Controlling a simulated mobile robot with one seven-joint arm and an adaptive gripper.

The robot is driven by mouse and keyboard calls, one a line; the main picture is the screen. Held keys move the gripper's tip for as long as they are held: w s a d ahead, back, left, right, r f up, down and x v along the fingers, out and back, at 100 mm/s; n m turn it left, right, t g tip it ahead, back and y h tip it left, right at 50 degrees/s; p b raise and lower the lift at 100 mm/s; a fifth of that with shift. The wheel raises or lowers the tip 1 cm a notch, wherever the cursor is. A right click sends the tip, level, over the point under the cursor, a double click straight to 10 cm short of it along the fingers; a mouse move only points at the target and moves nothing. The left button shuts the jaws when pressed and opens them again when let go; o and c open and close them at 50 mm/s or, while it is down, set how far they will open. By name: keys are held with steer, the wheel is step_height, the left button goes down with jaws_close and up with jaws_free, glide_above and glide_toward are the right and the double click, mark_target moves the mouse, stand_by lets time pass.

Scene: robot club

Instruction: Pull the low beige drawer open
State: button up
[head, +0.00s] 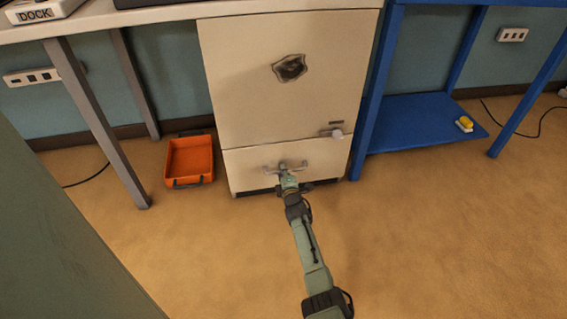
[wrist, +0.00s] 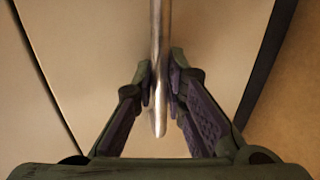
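The low beige drawer (head: 245,170) is the bottom front of the beige cabinet, just above the floor. Its front looks flush with the panel above, so it appears closed. Its metal bar handle (head: 271,170) crosses the middle of the drawer front. My gripper (head: 286,172) is at the handle, with the arm reaching in from below. In the wrist view the handle bar (wrist: 159,40) runs between the two fingertips of my gripper (wrist: 160,85). The fingers look closed on the bar from both sides. The drawer front (wrist: 215,50) fills the background behind it.
An orange tray (head: 190,160) lies on the carpet at left. A blue shelf (head: 415,120) stands at right. The carpet (head: 420,240) in front is clear.

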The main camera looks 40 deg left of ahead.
jaws_close()
stand_by(0.3)
